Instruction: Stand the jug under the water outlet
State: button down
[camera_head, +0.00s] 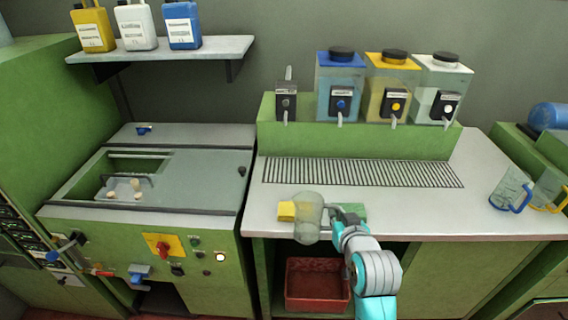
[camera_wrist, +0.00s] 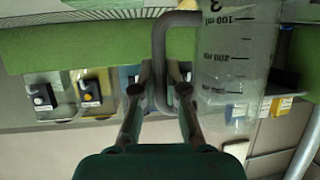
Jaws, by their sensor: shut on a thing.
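The clear measuring jug (camera_head: 309,222) with a grey handle is at the front edge of the counter, in the middle of the head view. It looks roughly upright. My gripper (camera_head: 338,214) is shut on its handle from the right. In the wrist view, my gripper (camera_wrist: 160,92) has the grey handle (camera_wrist: 160,50) between its fingers, and the jug's marked wall (camera_wrist: 236,65) shows to the right. The grey tap (camera_head: 286,101), which looks like the water outlet, is at the back left, above the drain grille (camera_head: 360,172). The jug is well in front of the grille.
Blue, yellow and white dispensers (camera_head: 340,75) with taps stand right of the grey tap. Blue-handled (camera_head: 508,188) and yellow-handled jugs stand far right. A red bin (camera_head: 317,290) is below. The grille is clear.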

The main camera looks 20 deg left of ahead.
aim_at(291, 168)
jog(key=i+j, duration=0.4)
jog(key=i, duration=0.2)
jog(key=i+j, duration=0.4)
jog(key=i, duration=0.2)
